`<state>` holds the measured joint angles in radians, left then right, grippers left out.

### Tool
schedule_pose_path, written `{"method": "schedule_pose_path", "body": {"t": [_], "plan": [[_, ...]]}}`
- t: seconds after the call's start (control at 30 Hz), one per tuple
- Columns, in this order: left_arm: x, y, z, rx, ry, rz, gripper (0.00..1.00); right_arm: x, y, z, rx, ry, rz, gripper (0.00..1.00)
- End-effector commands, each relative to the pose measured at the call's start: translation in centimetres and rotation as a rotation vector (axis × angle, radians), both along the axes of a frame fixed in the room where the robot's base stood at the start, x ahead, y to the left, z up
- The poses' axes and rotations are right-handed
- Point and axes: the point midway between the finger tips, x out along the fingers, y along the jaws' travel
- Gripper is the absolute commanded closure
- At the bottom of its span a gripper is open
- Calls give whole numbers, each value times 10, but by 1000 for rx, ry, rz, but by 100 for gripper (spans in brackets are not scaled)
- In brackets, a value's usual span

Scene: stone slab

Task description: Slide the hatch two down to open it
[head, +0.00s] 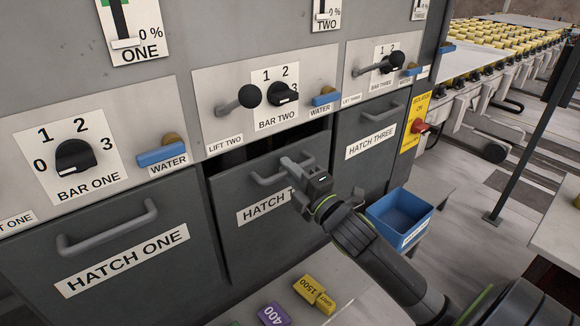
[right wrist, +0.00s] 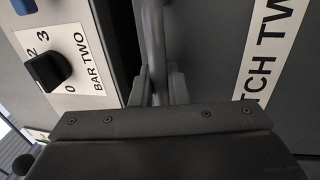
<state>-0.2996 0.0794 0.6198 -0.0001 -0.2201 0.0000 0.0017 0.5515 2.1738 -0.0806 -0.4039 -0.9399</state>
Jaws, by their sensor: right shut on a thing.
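The hatch two panel (head: 240,210) is a dark grey sliding door in the middle of the machine front. It sits lower than hatch one and hatch three, with a dark gap (head: 250,153) above its top edge. My right gripper (head: 290,165) is shut on the grey bar handle (head: 265,180) of hatch two. In the right wrist view, the fingers (right wrist: 160,88) close around the handle (right wrist: 153,45), and part of the hatch two label (right wrist: 262,50) shows. My arm hides part of the label in the head view. My left gripper is not in view.
Hatch one (head: 110,245) and hatch three (head: 365,135) flank it. Above are the bar two dial (head: 284,94), the lift two lever (head: 248,97) and a blue water handle (head: 326,98). A blue bin (head: 400,215) stands at right. Yellow and purple blocks (head: 272,313) lie below.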

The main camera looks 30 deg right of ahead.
Motion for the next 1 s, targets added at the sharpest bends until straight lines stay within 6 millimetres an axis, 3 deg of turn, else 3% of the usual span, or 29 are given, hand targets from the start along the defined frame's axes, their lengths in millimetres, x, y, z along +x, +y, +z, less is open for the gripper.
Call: {"method": "schedule_pose_path", "body": {"t": [0.03,0.2,0.5,0.7,1.0], "plan": [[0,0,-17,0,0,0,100,0,0,-23,4,4,-1,100],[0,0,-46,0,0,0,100,0,0,-66,3,5,-2,100],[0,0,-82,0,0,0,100,0,0,-123,2,4,-2,100],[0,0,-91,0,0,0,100,0,0,-140,2,4,-2,100],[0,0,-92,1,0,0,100,0,0,-142,1,3,-1,100]]}}
